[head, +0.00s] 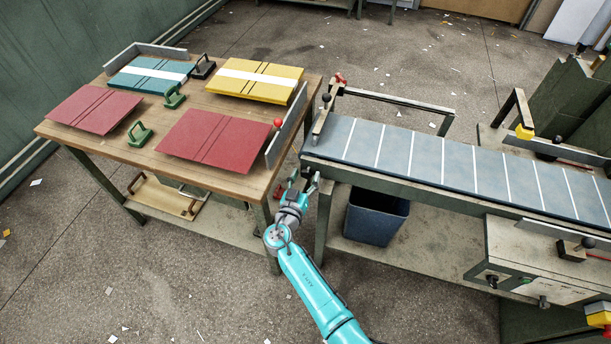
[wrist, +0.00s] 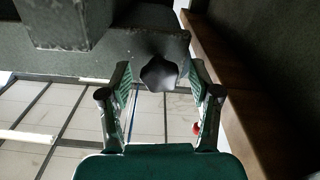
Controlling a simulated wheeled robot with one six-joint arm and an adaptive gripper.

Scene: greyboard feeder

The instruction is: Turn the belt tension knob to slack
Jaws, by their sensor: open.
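A dark, lobed knob (wrist: 159,73) sits on the dark green metal frame in the wrist view, near the picture's middle. My gripper (wrist: 160,75) is open, with one finger to the left of the knob and one to the right. Gaps show on both sides, and I cannot tell how deep the knob sits between the fingers. In the head view my gripper (head: 303,180) is at the left end of the conveyor (head: 400,185), just below the belt's edge. I cannot make out the knob there.
A wooden table (head: 205,112) with red, teal and yellow boards stands close to the left of my gripper. A blue bin (head: 376,218) stands under the conveyor. A control box (head: 535,265) with dark knobs is at the lower right. Open floor lies in front.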

